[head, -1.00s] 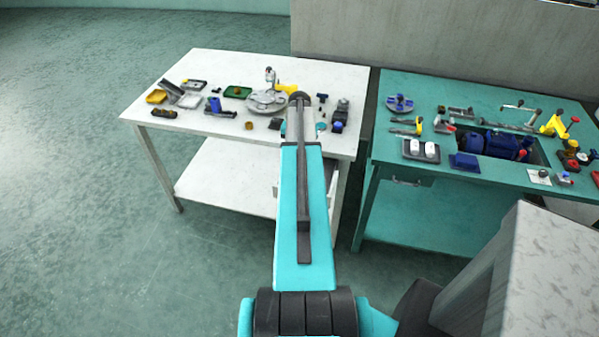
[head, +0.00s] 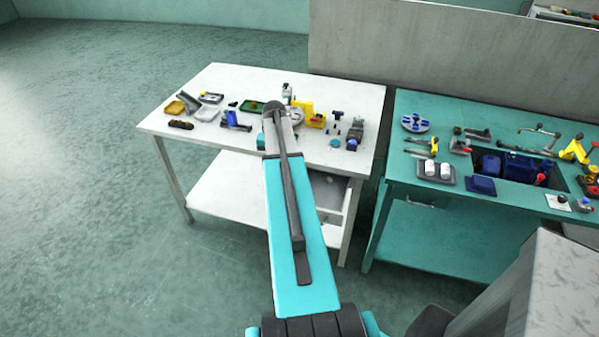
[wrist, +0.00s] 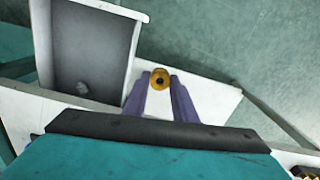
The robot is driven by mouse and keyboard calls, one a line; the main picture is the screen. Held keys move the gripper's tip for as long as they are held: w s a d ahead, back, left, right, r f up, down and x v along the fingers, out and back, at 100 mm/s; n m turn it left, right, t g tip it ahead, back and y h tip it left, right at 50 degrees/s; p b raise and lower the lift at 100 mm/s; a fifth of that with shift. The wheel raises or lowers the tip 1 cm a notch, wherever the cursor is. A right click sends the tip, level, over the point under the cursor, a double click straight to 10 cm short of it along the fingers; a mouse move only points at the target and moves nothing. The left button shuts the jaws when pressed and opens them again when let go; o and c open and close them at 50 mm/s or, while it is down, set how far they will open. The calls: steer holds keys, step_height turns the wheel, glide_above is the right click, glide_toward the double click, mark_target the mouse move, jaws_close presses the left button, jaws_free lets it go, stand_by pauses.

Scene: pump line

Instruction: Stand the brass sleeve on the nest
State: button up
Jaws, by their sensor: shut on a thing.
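In the wrist view the brass sleeve (wrist: 159,79) shows as a yellow ring with a dark bore, seen end-on. My gripper (wrist: 160,86) has purple fingers and is shut on the sleeve at the fingertips. The sleeve is held in front of a white surface, and I cannot tell how high above it. In the head view my own arm hides the gripper and the sleeve. I cannot make out the nest for certain in either view.
The white table (head: 225,85) carries several small parts and trays. An open drawer (wrist: 92,50) with a small lump in it lies beside the fingers; it also shows below the tabletop in the head view (head: 331,192). A crowded green table (head: 410,165) stands to the right.

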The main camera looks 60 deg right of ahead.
steer(key=w+a+r+n+b, duration=0.1)
steer(key=w+a+r+n, duration=0.3)
steer(key=a, duration=0.8)
steer(key=w+a+r+m+b, duration=0.1)
steer(key=w+a+r, duration=0.2)
steer(key=w+a, duration=0.65)
steer(key=w+a+r+n, duration=0.2)
steer(key=w+a+r, duration=0.1)
steer(key=a, duration=1.2)
steer(key=a+r+n+b, duration=0.1)
steer(key=a+r+n, duration=0.1)
steer(key=a, duration=1.1)
steer(key=shift+s+a+r, duration=0.3)
steer(key=shift+r, duration=0.45)
